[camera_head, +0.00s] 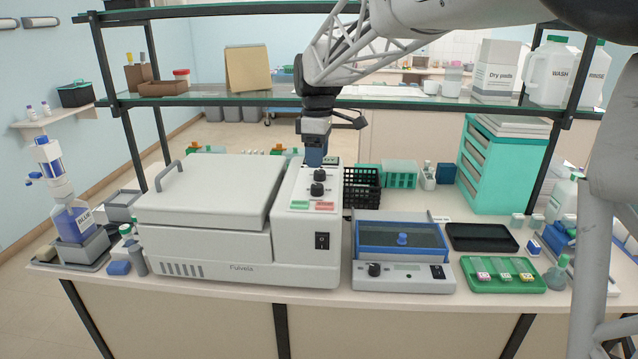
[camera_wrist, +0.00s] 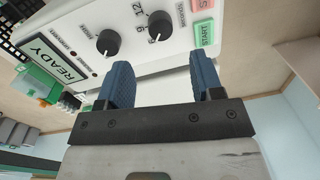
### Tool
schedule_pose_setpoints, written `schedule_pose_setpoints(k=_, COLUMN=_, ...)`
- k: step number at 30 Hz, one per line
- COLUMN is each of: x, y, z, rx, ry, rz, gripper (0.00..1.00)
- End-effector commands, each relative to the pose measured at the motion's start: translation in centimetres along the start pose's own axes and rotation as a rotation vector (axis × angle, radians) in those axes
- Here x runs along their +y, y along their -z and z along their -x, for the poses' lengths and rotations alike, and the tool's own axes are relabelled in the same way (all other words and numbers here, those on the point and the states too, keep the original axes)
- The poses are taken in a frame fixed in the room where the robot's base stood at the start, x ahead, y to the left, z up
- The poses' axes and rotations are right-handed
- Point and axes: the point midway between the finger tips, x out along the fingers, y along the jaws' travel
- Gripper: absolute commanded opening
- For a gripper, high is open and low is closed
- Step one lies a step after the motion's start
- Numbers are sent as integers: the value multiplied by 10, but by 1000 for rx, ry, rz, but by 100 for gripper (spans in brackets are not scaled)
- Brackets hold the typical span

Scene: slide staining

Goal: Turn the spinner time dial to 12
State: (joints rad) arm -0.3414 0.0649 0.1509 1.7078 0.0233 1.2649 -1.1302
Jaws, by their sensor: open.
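The spinner (camera_head: 235,215) is a large white machine with a sloped control panel. Two black dials stand on the panel. The one nearer the start and stop buttons, with 6, 9 and 12 printed around it, looks like the time dial (camera_head: 317,189); it also shows in the wrist view (camera_wrist: 160,25). The number its pointer faces is not clear. The other dial (camera_wrist: 108,42) sits nearer the READY display (camera_wrist: 55,62). My gripper (camera_head: 315,160) is over the panel's far end, its blue fingers (camera_wrist: 160,62) apart and empty. Neither finger touches a dial.
Green START (camera_wrist: 205,34) and red STOP (camera_wrist: 203,8) buttons lie close to the time dial. The spinner's closed lid with handle (camera_head: 205,190) is left of the panel. A black basket (camera_head: 362,188) and a blue-topped device (camera_head: 402,240) stand to the right. A glass shelf (camera_head: 420,103) crosses behind.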

Motion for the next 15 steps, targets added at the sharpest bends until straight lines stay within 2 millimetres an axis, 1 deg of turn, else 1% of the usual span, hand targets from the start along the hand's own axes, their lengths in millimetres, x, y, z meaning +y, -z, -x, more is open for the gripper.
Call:
schedule_pose_setpoints(k=8, x=0, y=0, z=-2, rx=0, ry=0, rz=-1, gripper=60)
schedule_pose_setpoints(k=11, x=0, y=0, z=-6, rx=0, ry=0, rz=-1, gripper=60)
schedule_pose_setpoints(k=15, x=0, y=0, z=-16, rx=0, ry=1, rz=-1, gripper=60)
